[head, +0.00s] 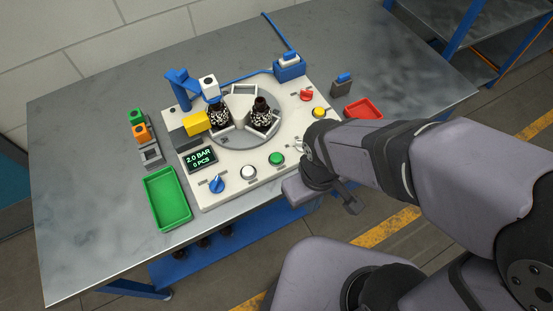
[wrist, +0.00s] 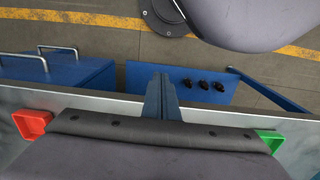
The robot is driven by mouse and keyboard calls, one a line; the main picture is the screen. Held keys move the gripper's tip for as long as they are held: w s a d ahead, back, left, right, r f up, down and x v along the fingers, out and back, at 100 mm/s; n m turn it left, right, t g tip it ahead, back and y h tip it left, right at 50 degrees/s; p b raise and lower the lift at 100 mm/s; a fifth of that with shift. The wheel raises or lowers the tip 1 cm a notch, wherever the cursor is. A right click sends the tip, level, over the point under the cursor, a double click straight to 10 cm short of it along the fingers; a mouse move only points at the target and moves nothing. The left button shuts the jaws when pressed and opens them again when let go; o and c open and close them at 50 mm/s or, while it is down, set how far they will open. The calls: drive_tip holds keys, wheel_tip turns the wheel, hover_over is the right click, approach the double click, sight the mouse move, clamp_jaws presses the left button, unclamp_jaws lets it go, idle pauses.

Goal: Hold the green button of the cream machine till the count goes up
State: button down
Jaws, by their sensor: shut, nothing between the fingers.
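The cream machine (head: 230,160) stands on the grey table. Its green button (head: 276,158) is on the front panel, right of a white button (head: 248,172), with nothing touching it. The display (head: 199,159) reads 2.0 BAR and 0 PCS. My gripper (head: 352,206) is to the right of the green button, apart from it, near the table's front edge and pointing away from the machine. In the wrist view its fingers (wrist: 160,78) are together and empty. My arm covers part of the machine's right front corner.
A blue knob (head: 216,185), a yellow button (head: 319,113) and a red knob (head: 306,95) are also on the machine. Dark bottles (head: 261,114) stand in its turntable. A green tray (head: 167,199) is at left, a red tray (head: 363,109) at right. The table's far left is clear.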

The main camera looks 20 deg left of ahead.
drive_tip(key=s+a+f+n+t+b, duration=0.1)
drive_tip(key=s+a+f+n+b, duration=0.1)
drive_tip(key=a+n, duration=0.35)
wheel_tip(320, 180, up, 13)
drive_tip(key=n+t+h+b, duration=0.1)
drive_tip(key=n+t, duration=0.7)
drive_tip(key=n, duration=0.3)
hover_over(274, 161)
drive_tip(key=shift+f, duration=0.2)
drive_tip(key=shift+f+b, duration=0.15)
drive_tip(key=shift+b, duration=0.15)
wheel_tip(274, 161, down, 7)
drive_tip(key=b, duration=0.6)
drive_tip(key=shift+b, duration=0.35)
drive_tip(key=shift+f+b, duration=0.5)
drive_tip(key=shift+f, duration=0.35)
